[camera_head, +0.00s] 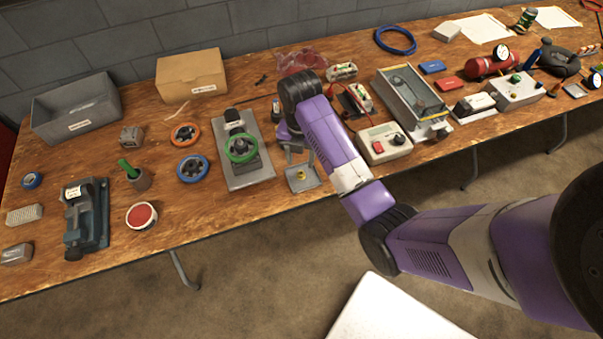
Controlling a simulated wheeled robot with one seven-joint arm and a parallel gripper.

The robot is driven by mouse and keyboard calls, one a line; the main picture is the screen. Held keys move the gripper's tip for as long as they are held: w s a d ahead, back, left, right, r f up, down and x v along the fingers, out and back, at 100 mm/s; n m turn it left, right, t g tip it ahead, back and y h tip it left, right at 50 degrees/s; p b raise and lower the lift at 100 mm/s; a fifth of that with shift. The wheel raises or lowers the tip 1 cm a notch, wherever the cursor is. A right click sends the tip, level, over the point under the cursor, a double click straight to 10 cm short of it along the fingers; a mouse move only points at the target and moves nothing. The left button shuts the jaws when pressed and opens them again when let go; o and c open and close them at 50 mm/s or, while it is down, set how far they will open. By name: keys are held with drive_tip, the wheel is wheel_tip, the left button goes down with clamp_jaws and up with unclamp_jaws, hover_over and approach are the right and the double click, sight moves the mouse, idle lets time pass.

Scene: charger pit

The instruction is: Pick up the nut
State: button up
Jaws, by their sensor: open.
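A small brass-coloured piece that looks like the nut (301,175) sits on a small grey plate (310,184) near the front edge of the bench. My gripper (298,160) points down just above and behind it, with its jaws open. I see nothing held between the fingers. The fingertips are small and partly overlap the plate in this view, so I cannot tell the exact gap to the nut or whether they touch it.
Left of my gripper stands a grey fixture (255,176) with a green handwheel (240,148). To the right are a meter box (385,146) and a metal tray (389,72). A cardboard box (190,75) and grey bin (75,104) stand at the back left. Bare wood (225,208) lies front left.

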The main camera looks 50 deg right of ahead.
sight(301, 170)
drive_tip(key=f, duration=0.6)
drive_tip(key=shift+d+f+p, duration=0.25)
drive_tip(key=shift+f+p, duration=0.05)
drive_tip(key=shift+p, duration=0.1)
drive_tip(key=shift+c, duration=0.5)
clamp_jaws()
